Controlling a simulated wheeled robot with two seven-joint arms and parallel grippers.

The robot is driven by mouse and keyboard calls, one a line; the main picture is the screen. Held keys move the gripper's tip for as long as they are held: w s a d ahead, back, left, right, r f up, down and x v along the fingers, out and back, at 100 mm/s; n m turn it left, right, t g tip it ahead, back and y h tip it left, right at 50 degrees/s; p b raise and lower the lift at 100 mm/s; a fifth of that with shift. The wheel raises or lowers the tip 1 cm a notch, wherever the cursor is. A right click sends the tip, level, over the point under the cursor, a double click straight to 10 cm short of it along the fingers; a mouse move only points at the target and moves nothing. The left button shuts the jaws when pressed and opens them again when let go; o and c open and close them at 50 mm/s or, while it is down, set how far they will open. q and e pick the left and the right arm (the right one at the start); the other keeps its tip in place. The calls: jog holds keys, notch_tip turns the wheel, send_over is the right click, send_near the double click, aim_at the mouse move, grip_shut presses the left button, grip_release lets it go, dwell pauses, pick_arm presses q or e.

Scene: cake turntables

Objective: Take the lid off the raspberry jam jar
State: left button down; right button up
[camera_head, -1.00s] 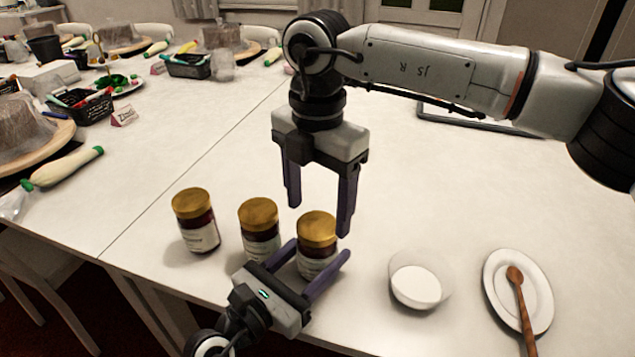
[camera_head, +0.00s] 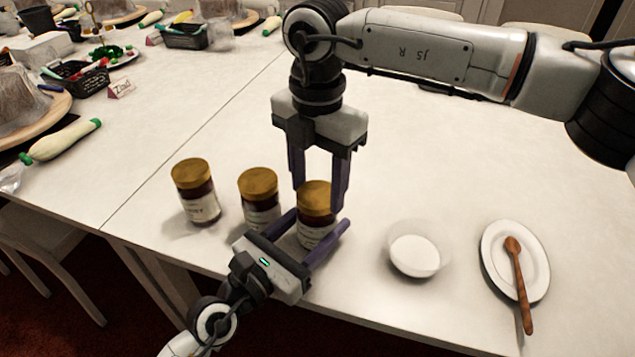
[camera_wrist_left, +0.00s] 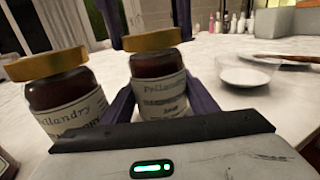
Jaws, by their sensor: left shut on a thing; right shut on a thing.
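Three dark jars with gold lids stand in a row on the white table. The rightmost jar (camera_head: 311,236) is between the purple fingers of my left gripper (camera_head: 320,218), which is shut on its body. In the left wrist view this jar (camera_wrist_left: 158,88) stands upright with its lid (camera_wrist_left: 152,39) on. My right gripper (camera_head: 318,196) points down from above and is shut on the gold lid (camera_head: 316,200) of the same jar. The other two are the middle jar (camera_head: 260,206) and the left jar (camera_head: 196,200). I cannot read the flavour on any label.
A glass bowl of white contents (camera_head: 415,254) and a white plate (camera_head: 515,262) with a wooden spoon (camera_head: 517,268) lie to the right. The table's front edge is close to the jars. The table behind my right gripper is mostly clear.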

jog(key=n, duration=1.1)
jog(key=shift+n, duration=0.4)
jog(key=n, duration=0.8)
jog(key=shift+r, duration=0.1)
jog(key=n, duration=0.4)
jog(key=shift+n, duration=0.3)
jog(key=n, duration=0.7)
jog(key=shift+n, duration=0.3)
